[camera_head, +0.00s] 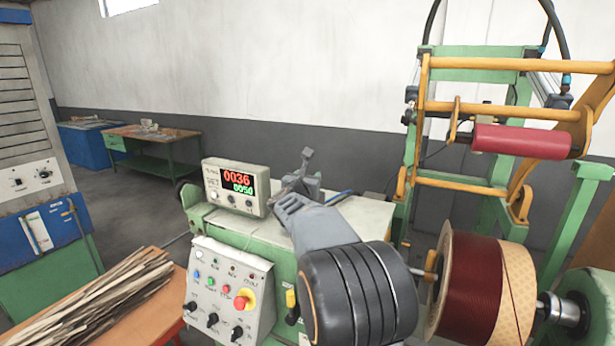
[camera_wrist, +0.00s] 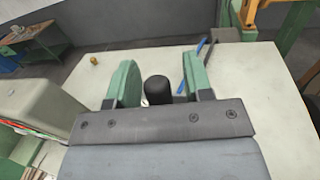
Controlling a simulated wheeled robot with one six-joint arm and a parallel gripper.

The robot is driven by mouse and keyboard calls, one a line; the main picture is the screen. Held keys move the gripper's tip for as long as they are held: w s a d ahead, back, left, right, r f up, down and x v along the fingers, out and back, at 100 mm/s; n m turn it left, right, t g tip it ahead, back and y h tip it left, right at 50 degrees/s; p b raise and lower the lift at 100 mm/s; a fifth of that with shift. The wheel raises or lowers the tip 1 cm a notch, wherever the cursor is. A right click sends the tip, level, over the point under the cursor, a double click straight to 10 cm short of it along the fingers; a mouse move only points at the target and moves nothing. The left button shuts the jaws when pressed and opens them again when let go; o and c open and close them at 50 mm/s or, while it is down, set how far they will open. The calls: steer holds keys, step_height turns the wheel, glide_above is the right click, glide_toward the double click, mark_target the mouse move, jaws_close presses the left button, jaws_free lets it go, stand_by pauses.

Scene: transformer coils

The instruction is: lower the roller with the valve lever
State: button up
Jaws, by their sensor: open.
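The red roller (camera_head: 520,141) hangs raised in its orange frame (camera_head: 510,108) at the right in the head view, apart from the coil (camera_head: 475,290) below it. My gripper (camera_head: 306,172) is above the top of the green machine cabinet. In the wrist view my gripper's green fingers (camera_wrist: 158,84) are open, one on each side of an upright black knob (camera_wrist: 157,90), which looks like the valve lever's handle. The lever's lower part is hidden by my gripper.
A counter display box (camera_head: 237,187) stands on the cabinet, left of my gripper. A sloped control panel (camera_head: 229,291) is below it. The pale cabinet top (camera_wrist: 260,90) carries a small brass piece (camera_wrist: 94,60) and blue tools (camera_wrist: 201,48). The green roller stand is to the right.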

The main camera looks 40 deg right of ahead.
steer(key=shift+c, duration=0.3)
jaws_close()
stand_by(0.4)
